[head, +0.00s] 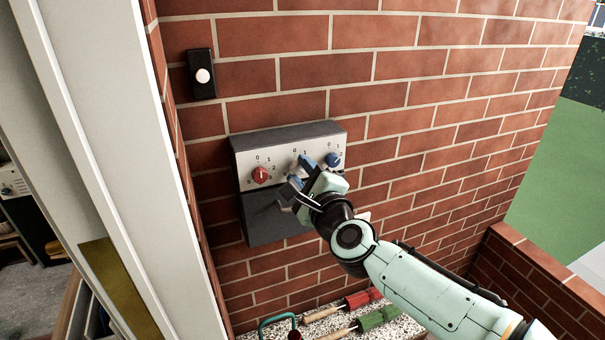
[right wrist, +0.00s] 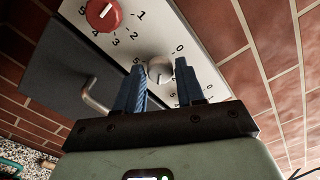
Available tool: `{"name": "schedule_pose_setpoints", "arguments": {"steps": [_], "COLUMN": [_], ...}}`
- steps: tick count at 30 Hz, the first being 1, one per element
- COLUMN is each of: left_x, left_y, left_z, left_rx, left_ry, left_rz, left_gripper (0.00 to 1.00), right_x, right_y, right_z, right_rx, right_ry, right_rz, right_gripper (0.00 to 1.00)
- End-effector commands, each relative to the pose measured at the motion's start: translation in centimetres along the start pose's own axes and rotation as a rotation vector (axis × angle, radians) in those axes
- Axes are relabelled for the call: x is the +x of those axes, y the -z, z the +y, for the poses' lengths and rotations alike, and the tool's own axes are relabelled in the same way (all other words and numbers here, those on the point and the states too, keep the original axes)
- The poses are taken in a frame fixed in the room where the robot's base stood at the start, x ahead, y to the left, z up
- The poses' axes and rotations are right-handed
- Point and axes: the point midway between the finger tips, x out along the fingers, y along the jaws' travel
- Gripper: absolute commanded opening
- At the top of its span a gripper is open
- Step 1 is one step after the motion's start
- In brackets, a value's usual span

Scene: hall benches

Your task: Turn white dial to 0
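The white dial (right wrist: 160,68) sits on the light face of a wall-mounted control box (head: 240,160), between a red dial (head: 260,175) and a blue dial (head: 333,160). My right gripper (head: 300,174) is at the box and hides most of the white dial in the head view. In the right wrist view its two blue fingers (right wrist: 160,78) stand on either side of the white dial, with a small gap showing on each side. A 0 shows near the right fingertip. My left gripper is not in view.
A black plate with a white round button (head: 203,76) is on the brick wall above left. A bent metal handle (right wrist: 92,98) sticks out below the dials. Red-and-green-ended tools (head: 376,319) lie on a speckled ledge below. A white post (head: 110,170) stands at left.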

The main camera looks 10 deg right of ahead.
Motion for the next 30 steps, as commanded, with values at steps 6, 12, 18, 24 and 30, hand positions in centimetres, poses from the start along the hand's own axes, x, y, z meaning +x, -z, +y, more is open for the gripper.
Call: {"name": "schedule_pose_setpoints", "arguments": {"steps": [6,12,18,24,30], "left_x": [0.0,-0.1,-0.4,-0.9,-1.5], "left_y": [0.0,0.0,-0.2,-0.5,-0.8], "left_z": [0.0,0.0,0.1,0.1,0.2], "left_rx": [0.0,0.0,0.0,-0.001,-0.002], "left_ry": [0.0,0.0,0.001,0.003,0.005], "left_rz": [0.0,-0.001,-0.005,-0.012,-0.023], "left_gripper": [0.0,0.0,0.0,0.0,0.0], "right_x": [0.0,0.0,0.0,0.0,0.0], "right_y": [0.0,0.0,0.0,0.0,-0.1], "right_z": [0.0,0.0,-0.1,0.0,-0.1], "right_rx": [0.0,-0.024,-0.113,-0.271,-0.461], "right_ry": [0.0,0.0,0.0,-0.001,-0.001], "right_rz": [0.0,0.0,0.0,0.001,0.0], "right_gripper": [0.0,0.0,0.0,0.0,0.0]}}
